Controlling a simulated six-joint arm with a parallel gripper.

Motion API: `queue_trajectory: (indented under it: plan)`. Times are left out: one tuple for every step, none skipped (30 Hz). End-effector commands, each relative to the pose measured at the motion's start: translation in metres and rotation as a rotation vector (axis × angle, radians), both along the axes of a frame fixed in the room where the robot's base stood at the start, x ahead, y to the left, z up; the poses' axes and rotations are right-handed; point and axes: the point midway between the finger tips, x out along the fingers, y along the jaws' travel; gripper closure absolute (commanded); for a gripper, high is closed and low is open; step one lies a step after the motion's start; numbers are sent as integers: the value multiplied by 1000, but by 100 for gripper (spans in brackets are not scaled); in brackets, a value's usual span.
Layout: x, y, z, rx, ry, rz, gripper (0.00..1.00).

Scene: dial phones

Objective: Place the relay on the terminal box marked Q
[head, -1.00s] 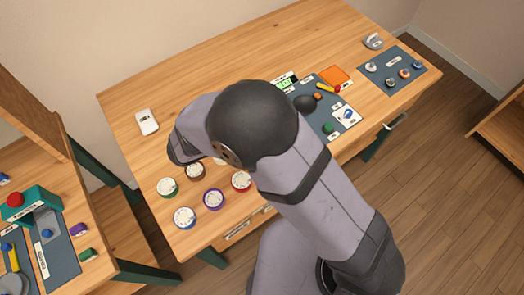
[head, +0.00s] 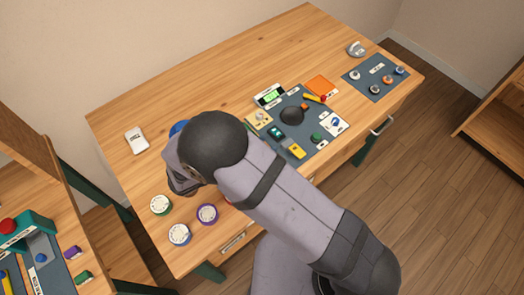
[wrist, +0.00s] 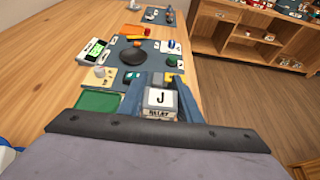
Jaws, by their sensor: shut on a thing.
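In the wrist view my gripper (wrist: 160,104) is shut on a small pale block, the relay (wrist: 160,113). Its top has a white label with a black J, and the word RELAY shows on the face below. The two bluish fingers are on either side of it. In the head view my own arm hides the gripper and the relay, above the left part of the table. I cannot make out a terminal box marked Q in either view.
On the table's left stand dials with green (head: 160,205), purple (head: 207,214) and blue (head: 180,234) rims. A white handset-like object (head: 137,140) lies behind them. A dark mat (head: 300,130) carries several parts, including a black dome (head: 292,115). Bare wood lies along the back.

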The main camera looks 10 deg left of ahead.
Motion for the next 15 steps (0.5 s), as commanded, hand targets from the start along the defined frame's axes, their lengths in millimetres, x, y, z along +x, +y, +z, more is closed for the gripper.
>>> queue_trajectory:
  plan:
    - [0, -1, -5, -4, 2, 1, 93]
    - [0, -1, -9, -4, 1, 1, 93]
    - [0, -1, -13, -4, 1, 0, 93]
    - [0, -1, -17, -4, 1, 0, 93]
    - [0, -1, -20, -4, 1, 0, 93]
    - [0, -1, -24, -4, 1, -1, 93]
    - [0, -1, -26, -4, 1, -1, 93]
    - [0, -1, -28, -2, 0, -1, 93]
    - [0, -1, -30, -2, 0, -1, 93]
    - [0, 0, -32, -2, 0, -1, 93]
    - [0, 0, -32, -1, 0, -1, 93]
    - [0, 0, -33, -1, 0, -1, 93]
    - [0, 0, -33, 0, 0, 0, 93]
    - [0, 0, -33, 0, 0, 0, 93]
    - [0, 0, -33, 0, 0, 0, 93]
